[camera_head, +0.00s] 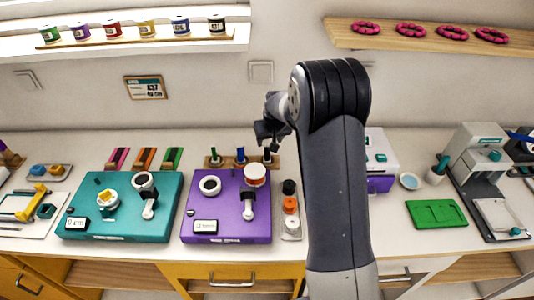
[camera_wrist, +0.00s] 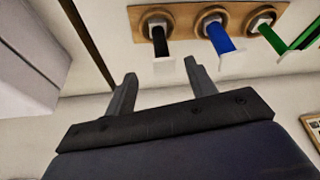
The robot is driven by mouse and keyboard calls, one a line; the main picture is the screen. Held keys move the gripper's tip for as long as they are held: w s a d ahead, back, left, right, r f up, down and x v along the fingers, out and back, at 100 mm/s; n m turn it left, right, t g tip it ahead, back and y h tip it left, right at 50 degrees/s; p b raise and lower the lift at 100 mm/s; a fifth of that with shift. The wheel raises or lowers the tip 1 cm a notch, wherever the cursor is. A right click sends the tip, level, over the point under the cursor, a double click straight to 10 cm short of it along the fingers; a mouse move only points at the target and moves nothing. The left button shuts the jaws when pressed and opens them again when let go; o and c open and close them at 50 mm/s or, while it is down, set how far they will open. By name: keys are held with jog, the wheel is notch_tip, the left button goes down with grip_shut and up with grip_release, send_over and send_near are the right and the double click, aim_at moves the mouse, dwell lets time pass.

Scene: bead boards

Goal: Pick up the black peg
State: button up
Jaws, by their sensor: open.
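The black peg (camera_head: 267,155) stands at the right end of a small wooden rack (camera_head: 226,162) behind the purple board. In the wrist view the black peg (camera_wrist: 161,44) is the leftmost of the row, in a round hole of the rack (camera_wrist: 180,14). A blue peg (camera_wrist: 218,38) and a green peg (camera_wrist: 284,38) stand beside it. My gripper (camera_wrist: 160,72) is open and empty, its fingers apart from the black peg. In the head view my gripper (camera_head: 266,138) is at the rack's right end, partly hidden by my arm.
The purple board (camera_head: 185,228) and teal board (camera_head: 120,178) lie in front. Beads stand in a tray (camera_head: 291,236) to the right. A white machine (camera_head: 380,145) is right of my arm. A spool shelf (camera_head: 150,41) hangs above.

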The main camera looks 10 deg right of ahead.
aim_at(267, 145)
jog(key=shift+a+p+x, duration=0.1)
jog(key=shift+p+x, duration=0.45)
jog(key=shift+x, duration=1.25)
jog(key=shift+a+p+x, duration=0.15)
jog(key=shift+p+x, duration=0.35)
jog(key=shift+x, duration=1.25)
jog(key=shift+w, duration=0.1)
jog(key=shift+c, duration=0.2)
jog(key=c, duration=1)
